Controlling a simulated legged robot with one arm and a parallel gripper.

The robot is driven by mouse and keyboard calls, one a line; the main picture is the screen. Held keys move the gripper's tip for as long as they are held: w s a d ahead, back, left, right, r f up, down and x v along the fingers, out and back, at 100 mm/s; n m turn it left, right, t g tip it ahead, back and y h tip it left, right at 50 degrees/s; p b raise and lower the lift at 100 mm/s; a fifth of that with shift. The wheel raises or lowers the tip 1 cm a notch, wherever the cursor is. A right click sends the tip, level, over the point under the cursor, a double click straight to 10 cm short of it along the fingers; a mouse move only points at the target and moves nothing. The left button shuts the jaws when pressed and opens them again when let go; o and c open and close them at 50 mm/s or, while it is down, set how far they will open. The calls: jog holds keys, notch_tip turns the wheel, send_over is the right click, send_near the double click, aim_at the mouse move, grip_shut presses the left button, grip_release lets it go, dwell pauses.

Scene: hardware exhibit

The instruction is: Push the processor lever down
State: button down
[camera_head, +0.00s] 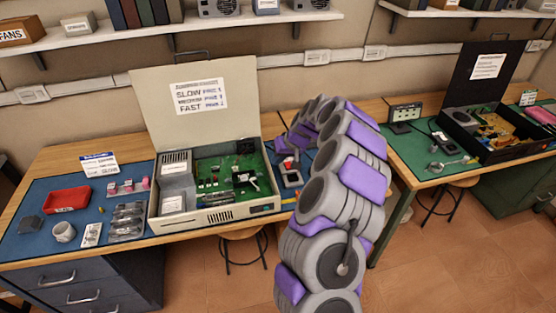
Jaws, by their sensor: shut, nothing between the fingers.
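The open computer case (222,215) stands on the blue mat of the left workbench, its cream lid (205,130) raised. A green circuit board (215,180) lies inside. On the board's right half is a dark processor socket (243,178) with a thin pale piece beside it, perhaps the lever. It is too small to tell whether it is up or down. My purple and grey arm rises to the right of the case and curls back near its right edge.
A small dark device (291,178) lies between the case and my arm. A second bench with an open black case (495,130) stands at right.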

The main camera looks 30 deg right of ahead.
jog(key=w+a+f+b, duration=0.2)
jog(key=w+a+f, duration=0.1)
jog(key=a+f, duration=0.2)
jog(key=x, duration=0.2)
jog(key=shift+f, duration=0.45)
jog(key=shift+d, duration=0.2)
jog(key=shift+r+p, duration=0.1)
jog(key=shift+p, duration=0.3)
jog(key=shift+w+a+h+p, duration=0.1)
jog(key=shift+a+h+p, duration=0.2)
jog(key=shift+a+p, duration=0.1)
jog(key=shift+a+p, duration=0.1)
jog(key=shift+p, duration=0.2)
